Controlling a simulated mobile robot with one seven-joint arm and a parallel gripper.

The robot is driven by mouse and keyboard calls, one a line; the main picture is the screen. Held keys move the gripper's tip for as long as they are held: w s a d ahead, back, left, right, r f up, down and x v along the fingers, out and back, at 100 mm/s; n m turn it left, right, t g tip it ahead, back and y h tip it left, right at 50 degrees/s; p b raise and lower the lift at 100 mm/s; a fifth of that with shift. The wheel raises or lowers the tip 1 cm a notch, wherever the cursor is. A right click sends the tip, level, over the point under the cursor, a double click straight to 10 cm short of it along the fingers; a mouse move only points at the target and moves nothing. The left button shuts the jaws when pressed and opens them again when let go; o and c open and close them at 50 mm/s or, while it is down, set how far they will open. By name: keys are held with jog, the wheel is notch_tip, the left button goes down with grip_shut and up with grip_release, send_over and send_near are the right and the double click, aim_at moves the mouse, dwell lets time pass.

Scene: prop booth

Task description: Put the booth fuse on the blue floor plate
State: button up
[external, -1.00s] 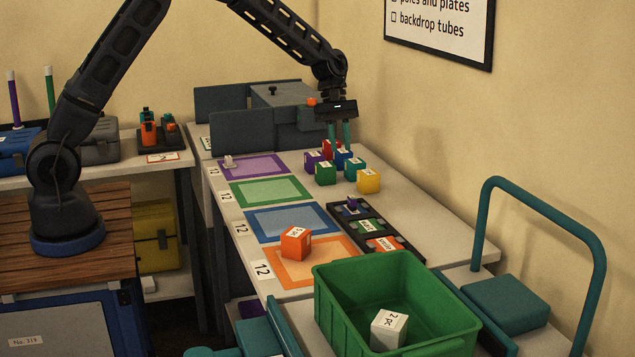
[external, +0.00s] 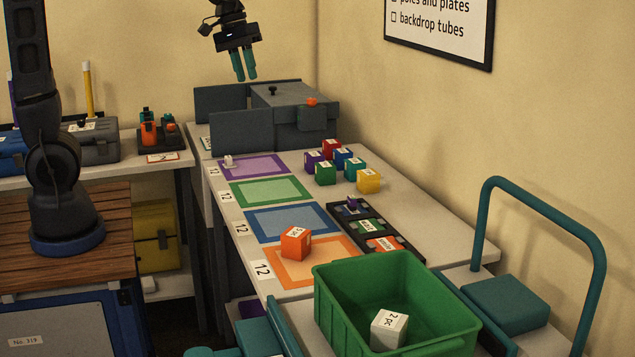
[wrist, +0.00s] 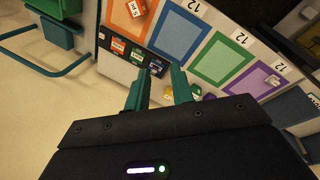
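The blue floor plate (external: 262,215) is a blue-bordered square on the white table, between the green and orange ones, with nothing on it. It also shows in the wrist view (wrist: 178,33). I cannot tell which thing is the booth fuse; no readable label names it.
A grey lidded box (external: 280,97) and upright grey panels (external: 240,132) stand at the far end. Several coloured cubes (external: 325,173) sit right of the plates. A black tray (external: 378,226) holds labelled pieces. An orange cube (external: 296,243) sits on the orange plate (external: 335,264). A green crate (external: 340,310) stands in front.

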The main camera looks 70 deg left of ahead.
jog(key=s+m+t+y, duration=0.2)
jog(key=s+m, duration=0.5)
jog(key=s, duration=1.7)
jog(key=shift+s+m, duration=0.2)
jog(key=shift+m, duration=0.2)
